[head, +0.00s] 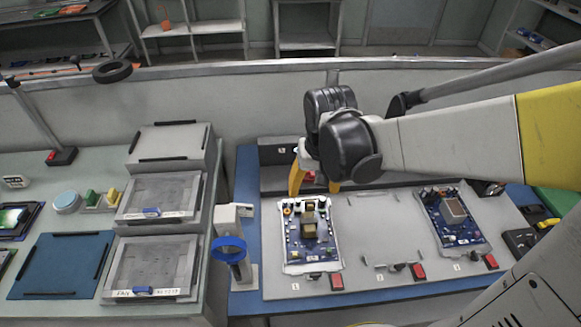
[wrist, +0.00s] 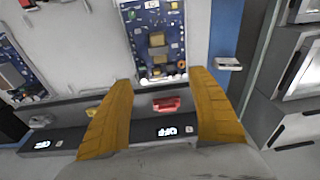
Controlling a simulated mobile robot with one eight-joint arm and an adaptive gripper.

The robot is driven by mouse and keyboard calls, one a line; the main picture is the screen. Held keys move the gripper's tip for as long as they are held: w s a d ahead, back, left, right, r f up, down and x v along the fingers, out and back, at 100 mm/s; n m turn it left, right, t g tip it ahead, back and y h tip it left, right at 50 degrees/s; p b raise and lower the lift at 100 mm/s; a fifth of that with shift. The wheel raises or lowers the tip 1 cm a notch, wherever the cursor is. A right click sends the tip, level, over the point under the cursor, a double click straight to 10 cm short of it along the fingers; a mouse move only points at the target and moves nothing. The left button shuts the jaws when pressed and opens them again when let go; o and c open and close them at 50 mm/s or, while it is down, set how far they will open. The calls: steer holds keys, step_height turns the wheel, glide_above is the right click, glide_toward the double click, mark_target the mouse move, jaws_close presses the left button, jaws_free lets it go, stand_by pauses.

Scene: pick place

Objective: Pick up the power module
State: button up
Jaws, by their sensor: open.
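Two blue circuit boards sit in pale frames on the grey fixture panel. The left board (head: 322,247) carries brown and yellow parts. The right board (head: 476,233) carries a large grey-brown block. I cannot tell from a label which of these is the power module. My gripper (head: 316,184) has yellow fingers, spread and empty, above the back edge of the left board. In the wrist view, the left board (wrist: 152,25) lies ahead of the open fingertips (wrist: 160,82), and part of it is cut off by the top edge.
A red part (wrist: 166,104) shows between my fingers in the wrist view, by the dark strip behind the board. A post with a blue ring (head: 229,248) stands left of the panel. Grey drawer units (head: 150,268) stand further left. The panel's middle (head: 375,225) is mostly clear.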

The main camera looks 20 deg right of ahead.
steer(key=g+b, duration=0.1)
steer(key=g, duration=0.1)
glide_above(308, 215)
step_height(308, 215, down, 9)
steer(key=shift+s+d+r, duration=0.1)
steer(key=shift+r, duration=0.05)
step_height(308, 215, down, 6)
steer(key=b, duration=0.4)
jaws_close()
